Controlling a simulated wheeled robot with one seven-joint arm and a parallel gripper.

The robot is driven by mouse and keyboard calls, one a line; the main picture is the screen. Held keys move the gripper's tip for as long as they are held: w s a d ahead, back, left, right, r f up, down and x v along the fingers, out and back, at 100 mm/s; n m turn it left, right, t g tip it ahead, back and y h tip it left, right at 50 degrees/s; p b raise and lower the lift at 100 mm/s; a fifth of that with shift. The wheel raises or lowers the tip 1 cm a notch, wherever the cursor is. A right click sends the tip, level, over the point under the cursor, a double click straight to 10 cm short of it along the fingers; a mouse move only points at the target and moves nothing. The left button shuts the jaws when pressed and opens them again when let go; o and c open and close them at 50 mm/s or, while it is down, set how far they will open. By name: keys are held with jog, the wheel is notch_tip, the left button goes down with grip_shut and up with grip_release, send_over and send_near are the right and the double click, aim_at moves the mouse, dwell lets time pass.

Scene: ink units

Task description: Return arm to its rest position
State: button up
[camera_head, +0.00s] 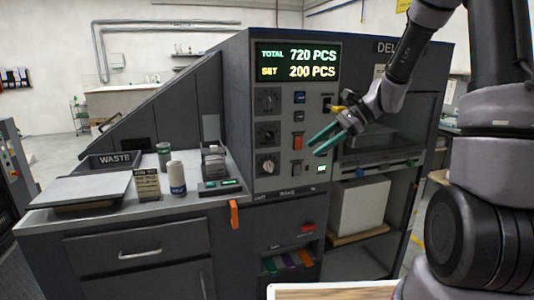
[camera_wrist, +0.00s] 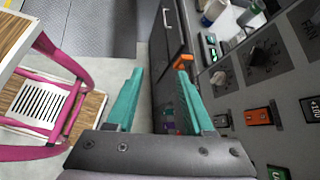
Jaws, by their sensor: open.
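My arm (camera_head: 405,50) comes in from the upper right of the head view. My gripper (camera_head: 322,138) has green fingers and is in front of the machine's control panel (camera_head: 284,125), near its switches. In the wrist view my gripper (camera_wrist: 160,100) shows its two green fingers spread apart, with nothing held between them. The floor and the machine's dark cabinet front show between and beyond the fingers.
A counter (camera_head: 110,190) at left holds a waste bin (camera_head: 112,160), bottles and a small card.

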jog(key=s+d+r+n+t+h, duration=0.3)
jog(key=s+d+r+n+h, duration=0.1)
jog(key=s+r, duration=0.3)
jog(key=s+d+r+n+t+h, duration=0.4)
jog(key=s+d+r+n, duration=0.2)
jog(key=s, duration=0.4)
notch_tip(320, 180, up, 2)
jog(key=shift+s+r+n+t, duration=0.3)
jog(key=shift+s+n, duration=0.1)
jog(key=shift+n, duration=0.1)
dwell(0.4)
